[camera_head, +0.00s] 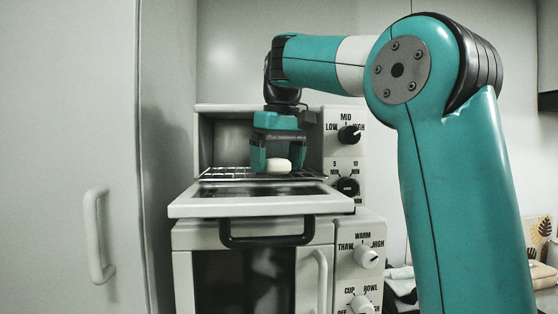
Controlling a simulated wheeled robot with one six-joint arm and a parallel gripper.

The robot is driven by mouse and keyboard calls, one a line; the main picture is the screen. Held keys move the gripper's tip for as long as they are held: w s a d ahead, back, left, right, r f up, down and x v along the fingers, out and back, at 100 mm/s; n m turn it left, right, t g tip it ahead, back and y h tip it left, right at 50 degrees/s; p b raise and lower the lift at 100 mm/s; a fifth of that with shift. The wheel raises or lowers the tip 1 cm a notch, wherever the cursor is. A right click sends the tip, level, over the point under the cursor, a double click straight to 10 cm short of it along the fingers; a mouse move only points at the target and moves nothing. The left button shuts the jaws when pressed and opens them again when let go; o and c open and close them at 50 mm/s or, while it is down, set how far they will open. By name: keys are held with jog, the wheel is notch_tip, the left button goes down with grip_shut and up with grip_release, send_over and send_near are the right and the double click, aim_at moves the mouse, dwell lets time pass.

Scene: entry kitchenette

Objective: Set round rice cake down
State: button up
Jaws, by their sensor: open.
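The round rice cake (278,165) is a small white disc-like piece at the mouth of the toaster oven. It appears to rest on the wire rack (218,173), though the exact contact is too small to tell. My gripper (272,166) points down over the rack with its teal fingers apart. The rice cake lies between or just in front of the fingers. The toaster oven (343,115) has its door (190,206) folded down open toward me.
The toaster oven stands on a microwave (183,240) with its own knobs. A tall cabinet (110,130) with a white handle is close on the left. The oven's knob panel is just right of my gripper. Items lie on the counter at the lower right.

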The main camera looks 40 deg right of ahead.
aim_at(283, 160)
notch_tip(283, 160, up, 12)
jog(key=s+p, duration=0.1)
jog(key=p, duration=0.4)
jog(key=shift+s, duration=0.25)
